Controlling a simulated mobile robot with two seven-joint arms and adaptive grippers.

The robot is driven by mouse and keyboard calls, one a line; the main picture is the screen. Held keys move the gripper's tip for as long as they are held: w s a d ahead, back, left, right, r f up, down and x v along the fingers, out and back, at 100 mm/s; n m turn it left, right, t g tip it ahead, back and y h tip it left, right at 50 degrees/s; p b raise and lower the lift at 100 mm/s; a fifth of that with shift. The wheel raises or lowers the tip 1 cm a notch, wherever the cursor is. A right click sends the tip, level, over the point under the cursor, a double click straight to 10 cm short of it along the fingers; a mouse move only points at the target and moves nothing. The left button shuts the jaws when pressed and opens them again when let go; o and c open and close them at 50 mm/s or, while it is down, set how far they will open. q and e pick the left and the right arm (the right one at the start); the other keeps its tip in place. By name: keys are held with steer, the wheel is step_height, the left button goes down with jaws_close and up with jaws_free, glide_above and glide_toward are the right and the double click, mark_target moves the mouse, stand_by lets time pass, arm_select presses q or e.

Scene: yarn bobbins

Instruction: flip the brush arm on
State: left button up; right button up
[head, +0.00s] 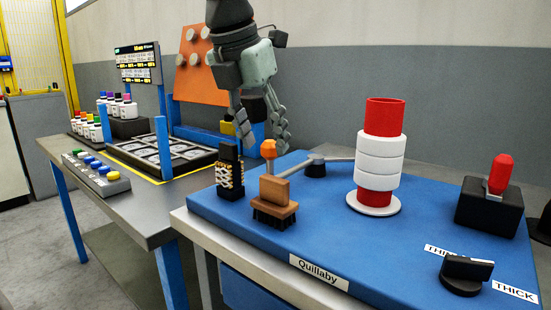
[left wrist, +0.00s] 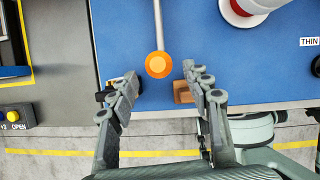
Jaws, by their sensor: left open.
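The brush arm is a grey rod (head: 338,159) on a dark pivot (head: 316,167), with an orange knob (head: 268,149) at its left end. A wooden brush (head: 275,208) with dark bristles is below the knob on the blue bench top. My left gripper (head: 264,138) is open, pointing down over the knob. In the left wrist view the knob (left wrist: 158,64) shows between and slightly beyond the open fingertips (left wrist: 160,78); I see no clear contact. The brush is partly hidden behind the right finger there. My right gripper is not in view.
A dark block with a pale coil (head: 229,172) stands close left of the brush. A red and white bobbin stack (head: 381,155) stands right of the pivot. A red-handled lever (head: 499,175) and black knob (head: 466,272) are farther right. A grey table (head: 165,207) adjoins left.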

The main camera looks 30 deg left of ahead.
mark_target(268, 155)
arm_select(q)
steer(key=x, duration=0.5)
steer(key=shift+w+f, duration=0.1)
steer(key=shift+f, duration=0.15)
jaws_close()
stand_by(0.4)
